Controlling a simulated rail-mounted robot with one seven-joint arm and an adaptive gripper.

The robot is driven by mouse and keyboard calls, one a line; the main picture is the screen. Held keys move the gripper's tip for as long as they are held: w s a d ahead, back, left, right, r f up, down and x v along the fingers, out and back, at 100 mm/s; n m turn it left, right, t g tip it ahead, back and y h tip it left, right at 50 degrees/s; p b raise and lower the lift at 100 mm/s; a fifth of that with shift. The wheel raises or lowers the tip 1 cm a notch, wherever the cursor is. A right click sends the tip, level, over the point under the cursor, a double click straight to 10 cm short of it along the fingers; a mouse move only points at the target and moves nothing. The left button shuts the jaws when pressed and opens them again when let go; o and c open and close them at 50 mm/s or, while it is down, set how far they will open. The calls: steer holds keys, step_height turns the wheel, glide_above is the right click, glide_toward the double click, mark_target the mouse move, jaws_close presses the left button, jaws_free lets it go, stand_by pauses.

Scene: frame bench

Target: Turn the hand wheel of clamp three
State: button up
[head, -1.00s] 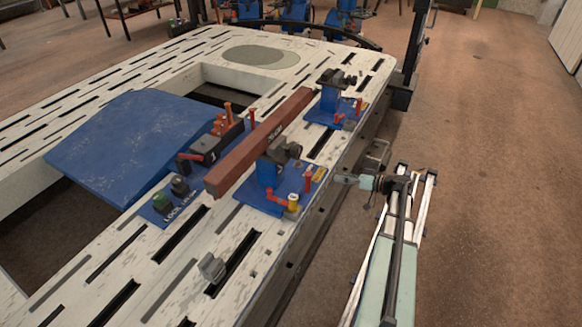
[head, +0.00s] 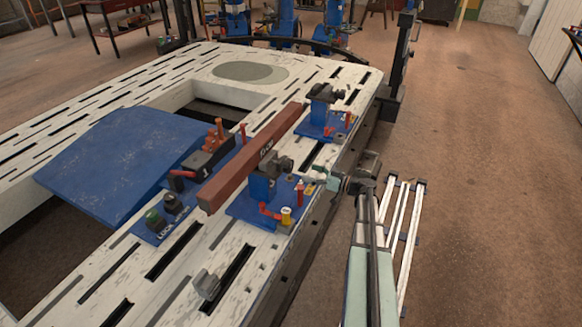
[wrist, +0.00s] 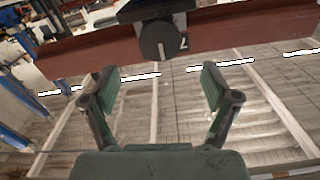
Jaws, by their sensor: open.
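In the wrist view, a dark round hand wheel (wrist: 160,42) with a pale mark hangs below a dark block, in front of a red-brown beam (wrist: 235,30). My open gripper (wrist: 160,78) has its fingers spread either side of the wheel's line, with the wheel beyond the tips and nothing between them. In the head view, my gripper (head: 323,179) is just right of the nearer blue clamp (head: 262,188) with a dark head. A farther blue clamp (head: 323,108) stands beyond. I cannot read a number three on either clamp.
The beam (head: 250,160) lies along the slotted white bench (head: 215,235). Red and yellow posts (head: 286,216) stand on the nearer clamp's base. A black box (head: 208,160) marked 1 and a blue panel (head: 115,165) lie left. Floor to the right is mostly free.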

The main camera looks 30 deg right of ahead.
mark_target(291, 167)
steer(key=x, duration=0.8)
steer(key=shift+w+a+p, duration=0.2)
steer(key=shift+p, duration=0.1)
steer(key=c, duration=1.2)
